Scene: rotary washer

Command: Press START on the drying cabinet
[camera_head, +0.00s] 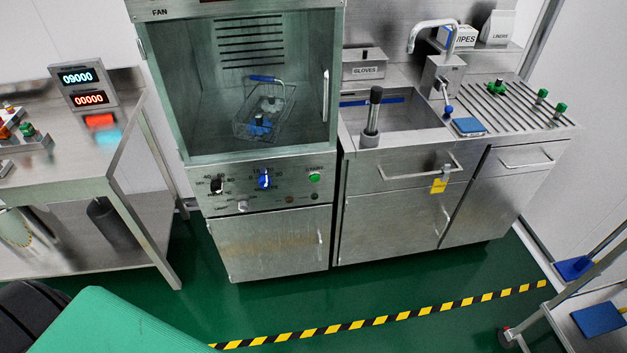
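The drying cabinet (170,90) stands at the centre left, with a glass front over a chamber and a steel control panel (255,203) below it. The green START button (314,177) is at the right of the panel. Left of it are a blue knob (264,180) and a black knob (217,186). A wire basket (263,112) with a blue handle sits inside the chamber. The cabinet's door appears closed, with a vertical handle (326,96) at its right. Neither of my grippers is in view.
A steel sink unit (405,180) adjoins the cabinet on the right. A steel table with two number displays (90,88) stands left. A trolley (590,310) is at the lower right. Green floor (380,285) with a yellow-black stripe (400,317) is clear in front of the cabinet.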

